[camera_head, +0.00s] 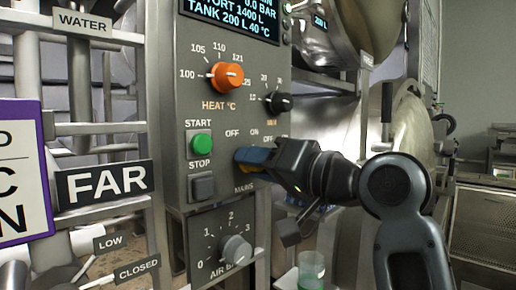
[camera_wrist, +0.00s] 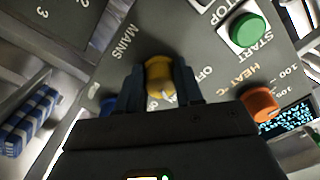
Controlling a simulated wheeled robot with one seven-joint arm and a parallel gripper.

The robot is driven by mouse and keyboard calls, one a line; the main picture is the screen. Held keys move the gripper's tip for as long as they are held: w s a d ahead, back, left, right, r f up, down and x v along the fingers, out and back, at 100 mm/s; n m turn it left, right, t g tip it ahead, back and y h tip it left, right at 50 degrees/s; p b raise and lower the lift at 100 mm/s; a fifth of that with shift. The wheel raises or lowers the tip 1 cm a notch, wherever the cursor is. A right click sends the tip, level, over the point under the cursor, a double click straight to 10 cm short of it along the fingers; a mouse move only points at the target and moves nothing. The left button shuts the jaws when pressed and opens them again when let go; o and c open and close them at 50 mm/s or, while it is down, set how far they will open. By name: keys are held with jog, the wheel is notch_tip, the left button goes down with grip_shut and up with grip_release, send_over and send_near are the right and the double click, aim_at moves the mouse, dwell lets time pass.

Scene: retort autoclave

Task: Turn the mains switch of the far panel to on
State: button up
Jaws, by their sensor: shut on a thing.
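The far panel (camera_head: 172,100) is a grey metal face beside a black sign reading FAR (camera_head: 104,183). Its mains switch (camera_wrist: 159,70) is a yellow knob with a white pointer mark, low on the panel by the MAINS label. My gripper (camera_wrist: 160,88) is shut on this knob, one dark finger on each side. In the head view my gripper (camera_head: 246,158) reaches in from the right and hides most of the switch. OFF and ON labels show above it. I cannot tell clearly which label the pointer faces.
Close by are the green START button (camera_head: 201,144), the STOP button (camera_head: 203,186), the orange heat knob (camera_head: 227,76), a black knob (camera_head: 279,102) and the grey air knob (camera_head: 236,249). Pipes and valves stand left. A green cup (camera_head: 311,270) is below my arm.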

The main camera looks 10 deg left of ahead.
jog(key=shift+a+f+m+p, duration=0.1)
jog(key=shift+f+m+p, duration=0.1)
jog(key=shift+m+p, duration=0.3)
jog(key=o, duration=1)
jog(key=shift+r, duration=0.1)
jog(key=shift+b+v, duration=0.85)
jog(key=shift+v, duration=3.1)
